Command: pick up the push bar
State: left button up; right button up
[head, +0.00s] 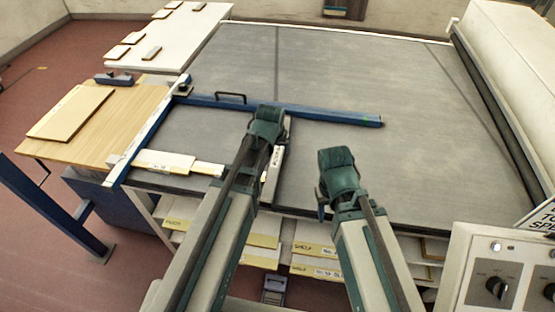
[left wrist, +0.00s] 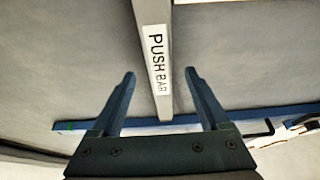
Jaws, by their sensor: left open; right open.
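The push bar is a narrow grey bar with a white label reading "PUSH BAR". In the head view the push bar (head: 277,163) lies on the grey belt, partly hidden behind my left arm and hand. In the left wrist view the push bar (left wrist: 153,107) runs lengthwise between the two open fingers of my left gripper (left wrist: 160,73), with a gap on both sides. In the head view my left gripper (head: 267,125) is over the bar's far part, its fingertips hidden. My right gripper (head: 323,207) is open and empty, to the right of the bar over the belt's near edge.
A blue rail (head: 310,112) with a black handle (head: 231,96) crosses the belt beyond the bar. Flat boards (head: 165,162) lie at the belt's near left. A wooden table (head: 127,105) stands left, a control box (head: 495,280) at near right. The belt's middle (head: 375,75) is clear.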

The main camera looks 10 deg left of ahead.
aim_at(277, 153)
pick_arm(q)
jog(key=b+x, duration=0.2)
jog(key=x, duration=0.1)
jog(key=shift+r, duration=0.1)
pick_arm(e)
notch_tip(277, 153, down, 3)
jog(key=shift+r, duration=0.15)
pick_arm(q)
grip_shut()
